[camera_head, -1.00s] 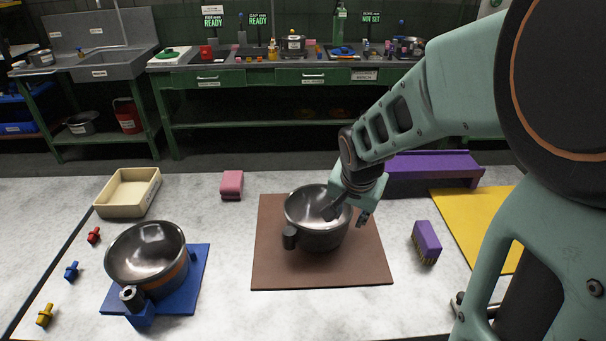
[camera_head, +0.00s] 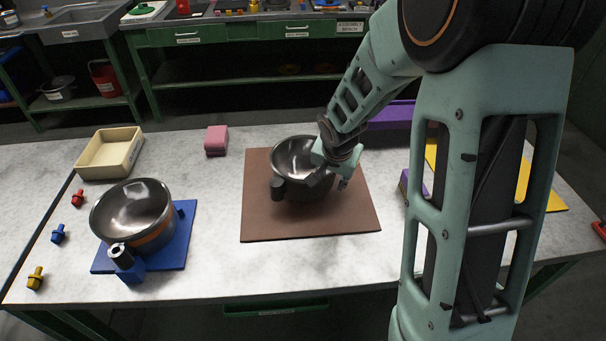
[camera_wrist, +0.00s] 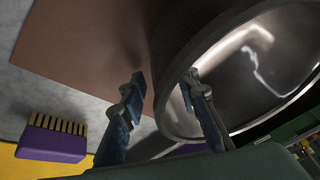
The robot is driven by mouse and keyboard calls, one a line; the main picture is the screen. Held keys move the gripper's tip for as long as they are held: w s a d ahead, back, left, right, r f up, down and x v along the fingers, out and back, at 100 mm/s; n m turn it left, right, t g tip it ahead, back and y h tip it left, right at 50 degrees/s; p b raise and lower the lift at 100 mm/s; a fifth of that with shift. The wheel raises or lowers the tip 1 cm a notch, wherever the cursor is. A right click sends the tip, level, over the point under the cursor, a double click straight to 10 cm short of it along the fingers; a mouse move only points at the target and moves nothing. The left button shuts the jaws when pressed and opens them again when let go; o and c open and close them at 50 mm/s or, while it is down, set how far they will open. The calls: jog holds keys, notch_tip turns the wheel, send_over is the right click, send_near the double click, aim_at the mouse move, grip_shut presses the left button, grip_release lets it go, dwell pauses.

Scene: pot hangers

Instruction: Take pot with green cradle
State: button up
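A dark metal pot (camera_head: 290,157) with a short side handle stands upright at the brown mat (camera_head: 350,222). My gripper (camera_head: 333,181) is at its right side. In the wrist view the pot (camera_wrist: 245,75) fills the upper right. One finger of my gripper (camera_wrist: 166,90) is outside the pot wall and the other is inside. The fingers are apart, and gaps show beside the rim. A second pot (camera_head: 130,208) with an orange band sits on a blue cradle (camera_head: 180,245) at left. I see no green cradle.
A cream tray (camera_head: 110,153) and a pink block (camera_head: 216,140) lie at the back. Red (camera_head: 78,198), blue (camera_head: 58,234) and yellow (camera_head: 36,278) pegs line the left. A purple brush (camera_wrist: 52,140) lies near a yellow mat (camera_wrist: 20,163). The front middle of the table is clear.

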jog(key=shift+c, duration=0.7)
grip_shut()
jog(key=shift+w+r, duration=0.1)
jog(key=shift+w, duration=0.05)
